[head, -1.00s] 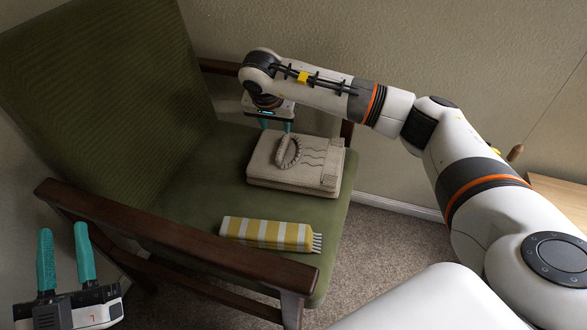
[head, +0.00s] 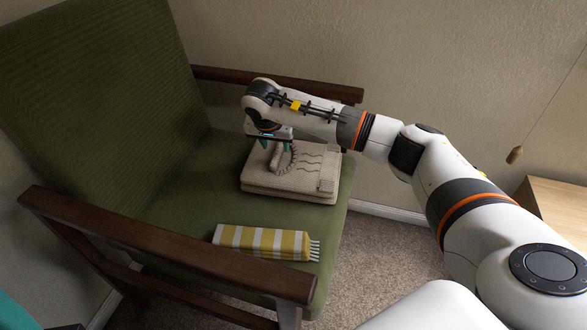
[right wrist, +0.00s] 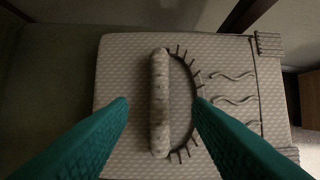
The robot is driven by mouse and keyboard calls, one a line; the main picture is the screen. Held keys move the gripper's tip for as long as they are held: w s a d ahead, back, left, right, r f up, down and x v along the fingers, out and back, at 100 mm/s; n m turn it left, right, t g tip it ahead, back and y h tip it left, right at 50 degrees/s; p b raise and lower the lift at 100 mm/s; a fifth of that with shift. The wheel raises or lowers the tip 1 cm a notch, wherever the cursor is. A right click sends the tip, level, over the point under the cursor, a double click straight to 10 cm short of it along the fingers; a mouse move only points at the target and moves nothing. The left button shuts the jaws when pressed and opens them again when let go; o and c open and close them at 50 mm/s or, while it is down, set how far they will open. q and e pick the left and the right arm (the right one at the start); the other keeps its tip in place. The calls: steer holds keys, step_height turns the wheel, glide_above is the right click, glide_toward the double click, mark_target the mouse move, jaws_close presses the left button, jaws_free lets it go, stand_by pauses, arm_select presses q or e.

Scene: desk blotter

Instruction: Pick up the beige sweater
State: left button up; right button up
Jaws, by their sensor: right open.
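The beige sweater (head: 290,184) lies folded flat on the green chair seat, with a thick rolled collar standing up from its top. My right gripper (head: 275,146) is low over the sweater from above, open, with its teal fingers near the collar. In the right wrist view the sweater (right wrist: 222,125) fills the middle. The collar roll lies between the two open fingers of the right gripper (right wrist: 161,102), with gaps on both sides.
A yellow and white striped, fringed folded cloth (head: 262,242) lies on the seat in front of the sweater. Wooden armrests (head: 180,250) flank the green chair (head: 175,195). A wooden desk (head: 560,205) stands at the right.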

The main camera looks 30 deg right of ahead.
mark_target(277, 151)
steer(key=b+x, duration=0.1)
steer(key=x, duration=0.2)
steer(key=shift+f, duration=0.35)
jaws_close()
steer(key=shift+r, duration=0.1)
